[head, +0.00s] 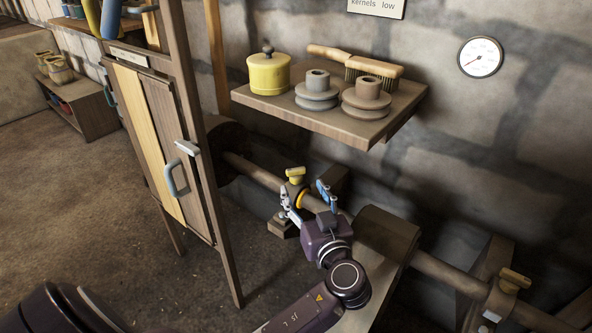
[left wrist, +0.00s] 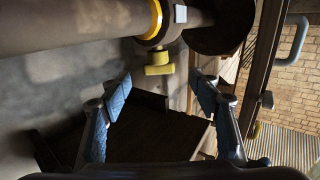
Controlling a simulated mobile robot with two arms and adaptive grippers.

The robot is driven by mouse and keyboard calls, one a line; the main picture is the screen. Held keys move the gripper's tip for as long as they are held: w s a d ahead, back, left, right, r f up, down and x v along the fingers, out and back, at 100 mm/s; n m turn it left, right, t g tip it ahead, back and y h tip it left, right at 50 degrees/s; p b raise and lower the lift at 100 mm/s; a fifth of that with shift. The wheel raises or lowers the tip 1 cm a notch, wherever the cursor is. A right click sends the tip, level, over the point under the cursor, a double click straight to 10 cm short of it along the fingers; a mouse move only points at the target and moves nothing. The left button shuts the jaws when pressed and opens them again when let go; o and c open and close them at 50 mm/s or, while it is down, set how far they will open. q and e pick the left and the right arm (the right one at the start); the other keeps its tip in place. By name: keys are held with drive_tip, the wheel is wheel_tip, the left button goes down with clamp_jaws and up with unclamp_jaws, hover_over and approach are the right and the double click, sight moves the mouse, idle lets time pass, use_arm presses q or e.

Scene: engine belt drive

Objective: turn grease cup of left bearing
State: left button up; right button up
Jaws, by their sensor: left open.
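The left bearing (head: 297,193) sits on the shaft beside the wall, with a yellow ring at its side. Its grease cup (head: 295,174) is yellow with a bar-shaped top. My left gripper (head: 307,198) is open at this bearing, and its body hides part of it. In the left wrist view, the grease cup (left wrist: 159,66) lies just beyond the blue fingertips of my left gripper (left wrist: 160,92), roughly midway between them. No finger visibly touches it. My right gripper is in neither view.
A wall shelf (head: 340,130) above holds a yellow pot (head: 268,74), two pulleys and a brush (head: 372,67). A wooden cabinet (head: 160,140) stands left of the bearing. A second bearing (head: 497,302) with a tan cup is at lower right. The floor at left is clear.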

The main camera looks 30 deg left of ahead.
sight(297, 172)
use_arm(q)
drive_tip(key=x, duration=0.5)
drive_tip(key=r+x, duration=0.1)
drive_tip(key=x, duration=0.2)
drive_tip(key=shift+d, duration=0.1)
drive_tip(key=shift+c, duration=0.6)
drive_tip(key=c, duration=1.1)
